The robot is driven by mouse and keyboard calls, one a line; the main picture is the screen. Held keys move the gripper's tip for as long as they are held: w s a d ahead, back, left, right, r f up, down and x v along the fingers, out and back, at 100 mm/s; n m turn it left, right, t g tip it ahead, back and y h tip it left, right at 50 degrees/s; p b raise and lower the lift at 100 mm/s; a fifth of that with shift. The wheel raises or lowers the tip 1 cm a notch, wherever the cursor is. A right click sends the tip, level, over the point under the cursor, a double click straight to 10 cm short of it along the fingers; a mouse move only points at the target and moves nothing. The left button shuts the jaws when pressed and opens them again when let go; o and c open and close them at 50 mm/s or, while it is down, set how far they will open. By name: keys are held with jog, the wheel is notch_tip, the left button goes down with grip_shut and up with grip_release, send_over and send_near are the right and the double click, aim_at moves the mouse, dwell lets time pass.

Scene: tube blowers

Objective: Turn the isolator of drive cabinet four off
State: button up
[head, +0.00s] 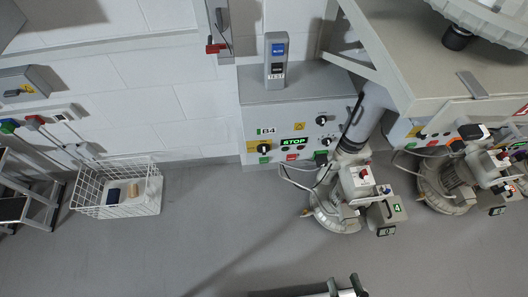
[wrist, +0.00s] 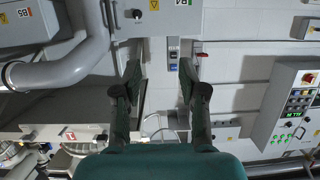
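The grey drive cabinet marked B4 (head: 262,108) stands against the wall in the head view. Its front carries a black rotary knob on a yellow plate (head: 264,148) at lower left, which looks like the isolator; its exact position is too small to read. A green-lit STOP display (head: 293,141) is right of it, and another black knob (head: 322,119) is higher up. Part of the upside-down cabinet front (wrist: 167,22) shows at the top of the wrist view. My gripper (wrist: 158,80) is open and empty, its dark green fingers apart, away from the cabinet.
A blower marked 4 (head: 355,190) stands close on the cabinet's right, its grey pipe crossing the front's right side. Another blower (head: 450,185) is further right. A white wire basket (head: 117,187) stands on the left. The floor (head: 215,235) before the cabinet is clear.

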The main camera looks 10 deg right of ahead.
jog(key=w+a+f+y, duration=0.1)
jog(key=w+a+f, duration=0.1)
jog(key=w+f, duration=0.7)
jog(key=g+h, duration=0.1)
send_near(264, 151)
jog(key=x, duration=0.9)
jog(key=shift+s, duration=0.1)
grip_shut()
